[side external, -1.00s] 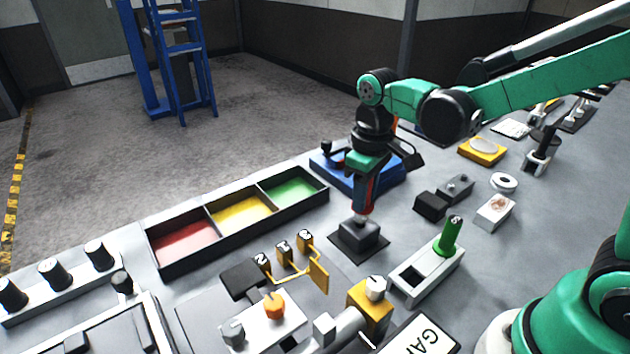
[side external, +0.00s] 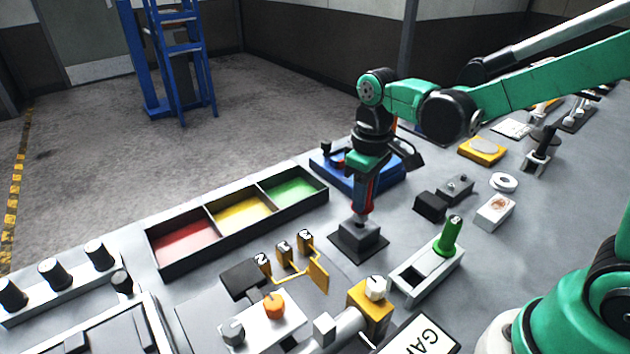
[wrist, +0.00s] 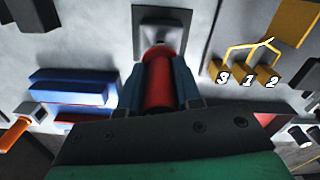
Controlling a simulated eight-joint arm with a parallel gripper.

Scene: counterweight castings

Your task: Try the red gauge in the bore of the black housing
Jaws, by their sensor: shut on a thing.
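My gripper (wrist: 158,90) is shut on the red gauge (wrist: 158,80), a red cylinder held between its two fingers. In the side external view the red gauge (side external: 361,208) points down onto the top of the black housing (side external: 358,240), a dark block on a square base plate. Its lower end meets the housing top there. The black housing also shows beyond the gauge in the wrist view (wrist: 180,17). The bore is hidden by the gauge, so I cannot tell how deep the tip sits.
A white holder (side external: 409,284) with a green gauge (side external: 449,236) and an empty slot stands right of the housing. A tray with red, yellow and green sections (side external: 205,211) lies left. Orange numbered tags (side external: 285,252) stand in front. A blue fixture (side external: 385,181) is behind.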

